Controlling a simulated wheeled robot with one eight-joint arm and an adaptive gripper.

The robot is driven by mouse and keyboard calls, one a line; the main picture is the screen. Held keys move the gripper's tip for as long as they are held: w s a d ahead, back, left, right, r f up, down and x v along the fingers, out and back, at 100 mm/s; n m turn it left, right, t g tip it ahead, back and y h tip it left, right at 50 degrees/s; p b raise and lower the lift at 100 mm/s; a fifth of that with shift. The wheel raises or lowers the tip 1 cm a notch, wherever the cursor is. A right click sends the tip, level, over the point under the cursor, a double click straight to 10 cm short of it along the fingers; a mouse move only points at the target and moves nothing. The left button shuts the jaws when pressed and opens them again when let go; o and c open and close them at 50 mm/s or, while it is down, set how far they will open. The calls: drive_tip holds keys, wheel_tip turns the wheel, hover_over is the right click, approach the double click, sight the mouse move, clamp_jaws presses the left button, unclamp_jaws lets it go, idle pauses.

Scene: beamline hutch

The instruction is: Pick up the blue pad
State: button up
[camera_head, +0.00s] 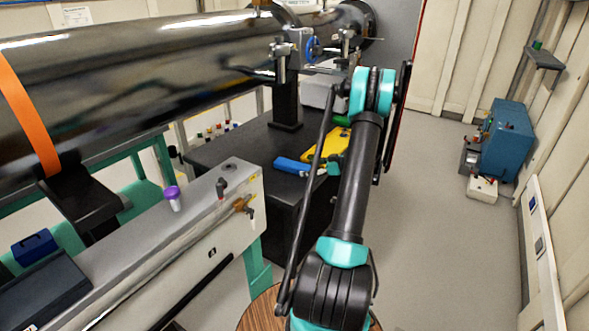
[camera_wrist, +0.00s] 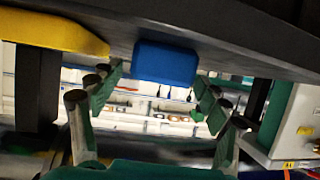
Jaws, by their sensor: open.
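The blue pad (camera_head: 293,165) lies on the black table (camera_head: 228,150), at its near edge, beside a yellow object. In the wrist view the blue pad (camera_wrist: 165,63) shows at the top middle, at the edge of the dark tabletop. My gripper (camera_wrist: 158,84) is open and empty. Its two green fingers stand apart, left and right of the pad's line, with the pad ahead of them; no contact is visible. In the head view my arm hides most of the gripper, and only a small teal part shows just right of the pad.
A yellow object (camera_head: 333,145) and a green item (camera_head: 341,121) lie behind the pad. A large dark pipe (camera_head: 150,75) crosses above. A white bench (camera_head: 165,240) with a purple-capped item (camera_head: 172,194) is at left. The floor at right is clear up to a blue machine (camera_head: 505,140).

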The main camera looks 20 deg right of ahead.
sight(304, 169)
drive_tip(key=x, duration=0.3)
drive_tip(key=shift+w+f, duration=0.1)
drive_tip(key=shift+f, duration=0.1)
drive_tip(key=c, duration=1.6)
drive_tip(key=shift+c, duration=0.2)
drive_tip(key=shift+r, duration=0.15)
